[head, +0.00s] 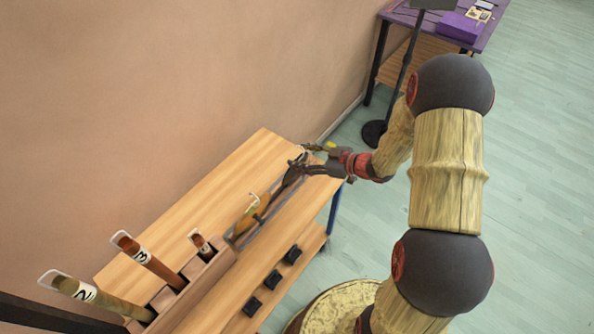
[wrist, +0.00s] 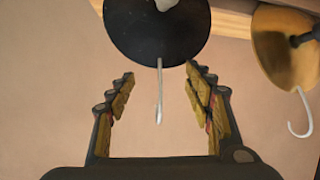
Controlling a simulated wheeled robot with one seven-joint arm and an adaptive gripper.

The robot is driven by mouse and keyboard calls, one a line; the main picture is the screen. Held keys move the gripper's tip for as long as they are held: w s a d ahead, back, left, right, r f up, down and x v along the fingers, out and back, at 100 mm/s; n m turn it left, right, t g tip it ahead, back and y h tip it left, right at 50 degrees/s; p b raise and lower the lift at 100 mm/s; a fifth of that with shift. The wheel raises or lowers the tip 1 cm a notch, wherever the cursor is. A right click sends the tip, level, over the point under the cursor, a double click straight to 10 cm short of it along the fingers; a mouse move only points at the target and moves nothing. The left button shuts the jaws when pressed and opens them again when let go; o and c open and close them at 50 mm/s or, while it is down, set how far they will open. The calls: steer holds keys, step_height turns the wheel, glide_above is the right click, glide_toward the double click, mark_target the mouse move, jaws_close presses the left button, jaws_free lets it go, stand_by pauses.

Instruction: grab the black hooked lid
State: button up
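The black hooked lid (wrist: 150,38) is a dark round disc at the top of the wrist view. Its thin pale hook (wrist: 159,95) hangs down between the fingers. In the head view the black lid (head: 292,173) stands on edge near the far end of the wooden bench. My gripper (wrist: 160,73) is open, with one finger on each side of the hook, and neither finger visibly touches it. In the head view my gripper (head: 308,158) is beside the lid and partly overlaps it.
A gold hooked lid (wrist: 285,45) is to the right in the wrist view; it also shows in the head view (head: 249,216). Numbered tubes (head: 150,262) stand in a rack on the bench (head: 200,217). Small black blocks (head: 273,280) sit along a lower ledge. A wall rises behind.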

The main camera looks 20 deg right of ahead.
steer(key=shift+c, duration=1.2)
jaws_close()
